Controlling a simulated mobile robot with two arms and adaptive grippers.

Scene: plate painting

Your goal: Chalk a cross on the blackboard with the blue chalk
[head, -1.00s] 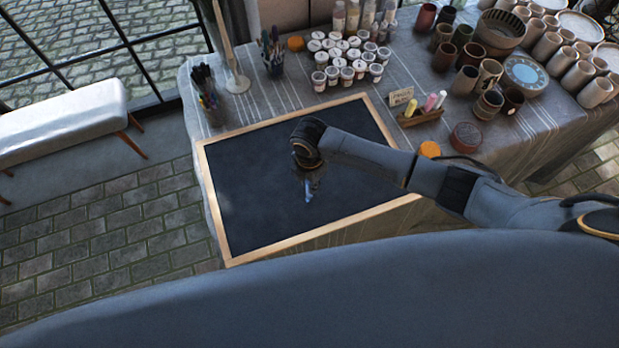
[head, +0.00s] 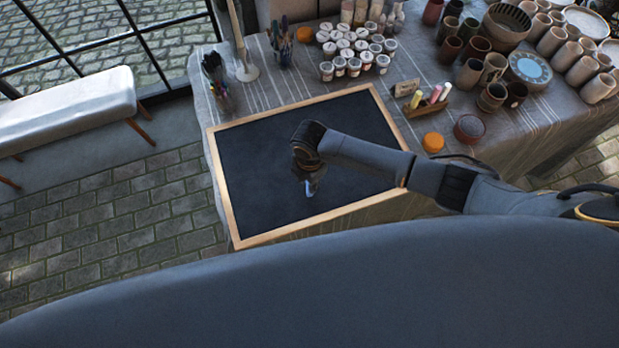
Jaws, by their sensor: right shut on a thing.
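The blackboard (head: 262,176) lies flat on the cloth-covered table, dark with a light wooden frame. I can make out no chalk line on its visible surface. My right gripper (head: 310,184) points down over the middle of the board and is shut on the blue chalk (head: 308,189), a small light-blue piece at its fingertips. I cannot tell whether the chalk touches the board. The right wrist and forearm cover part of the board's right half. My left gripper is not in view.
A wooden holder (head: 428,108) with yellow, pink and white chalks stands right of the board, near an orange round item (head: 432,142) and a reddish-brown bowl (head: 469,129). Paint jars (head: 354,67), a brush cup (head: 281,52) and pottery (head: 495,68) crowd the back. A bench (head: 66,108) stands left.

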